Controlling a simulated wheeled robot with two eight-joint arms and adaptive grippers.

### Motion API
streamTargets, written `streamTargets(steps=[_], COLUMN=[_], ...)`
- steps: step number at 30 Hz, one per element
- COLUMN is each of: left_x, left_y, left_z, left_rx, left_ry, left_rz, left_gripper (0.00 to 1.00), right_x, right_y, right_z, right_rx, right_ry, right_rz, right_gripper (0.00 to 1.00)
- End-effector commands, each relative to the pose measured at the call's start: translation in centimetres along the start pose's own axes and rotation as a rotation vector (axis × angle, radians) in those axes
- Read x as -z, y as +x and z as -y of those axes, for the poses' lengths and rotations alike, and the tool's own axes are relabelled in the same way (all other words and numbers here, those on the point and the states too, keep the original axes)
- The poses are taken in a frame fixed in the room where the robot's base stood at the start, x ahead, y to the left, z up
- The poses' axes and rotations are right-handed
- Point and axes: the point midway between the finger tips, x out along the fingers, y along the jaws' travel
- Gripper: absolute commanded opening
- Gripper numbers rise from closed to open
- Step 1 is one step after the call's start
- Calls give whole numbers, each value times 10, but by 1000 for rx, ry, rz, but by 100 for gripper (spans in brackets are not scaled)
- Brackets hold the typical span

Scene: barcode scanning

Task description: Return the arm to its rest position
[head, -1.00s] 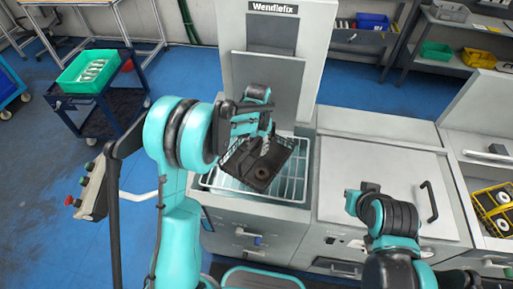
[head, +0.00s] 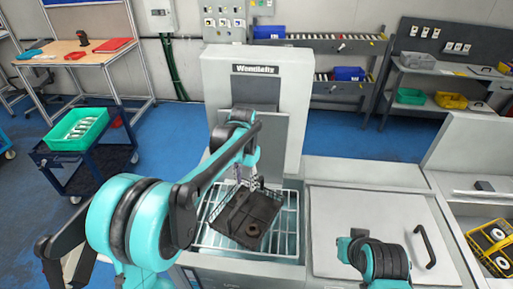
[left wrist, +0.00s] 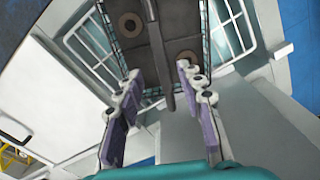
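My left gripper (head: 246,182) hangs over a dark wire-sided basket (head: 262,203) in the head view. Its two fingers stand wide apart in the left wrist view (left wrist: 160,92), with nothing clamped between them. The basket sits tilted on a white wire rack (head: 288,225) in front of the Wendlefix machine. It holds at least one round brown part, and two show in the left wrist view. A dark bar of the basket (left wrist: 160,55) shows beyond the finger gap. My right arm shows at the lower right of the head view, but its gripper does not show.
The grey Wendlefix machine (head: 242,93) rises behind the rack. A closed grey lid with a black handle (head: 424,246) lies to the right, and a yellow crate (head: 489,240) beyond it. A green bin (head: 76,130) stands on a blue cart at the left.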

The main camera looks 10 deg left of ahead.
Motion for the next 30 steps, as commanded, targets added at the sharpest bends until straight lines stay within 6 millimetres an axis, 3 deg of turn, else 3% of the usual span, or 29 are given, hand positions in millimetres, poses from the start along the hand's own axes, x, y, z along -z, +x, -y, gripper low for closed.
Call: streamTargets(steps=[5, 8, 17, 24, 30], left_x=[-2, -14, -100, -170, -204], left_y=[-1, -5, -8, 21, 50], left_z=[0, 0, -3, -12, -17], left_rx=[2, 10, 63, 99, 116], left_ry=[-4, -23, -166, -286, -354], left_rz=[-6, -35, -257, -454, -570], left_gripper=[38, 38, 38, 38, 38], right_x=[-1, -4, -24, -40, -47], right_y=[1, 6, 34, 56, 66], right_z=[0, 0, 0, 0, 0], right_rx=[0, 0, 0, 0, 0], right_ry=[0, 0, 0, 0, 0], right_rz=[0, 0, 0, 0, 0], right_gripper=[0, 0, 0, 0, 0])
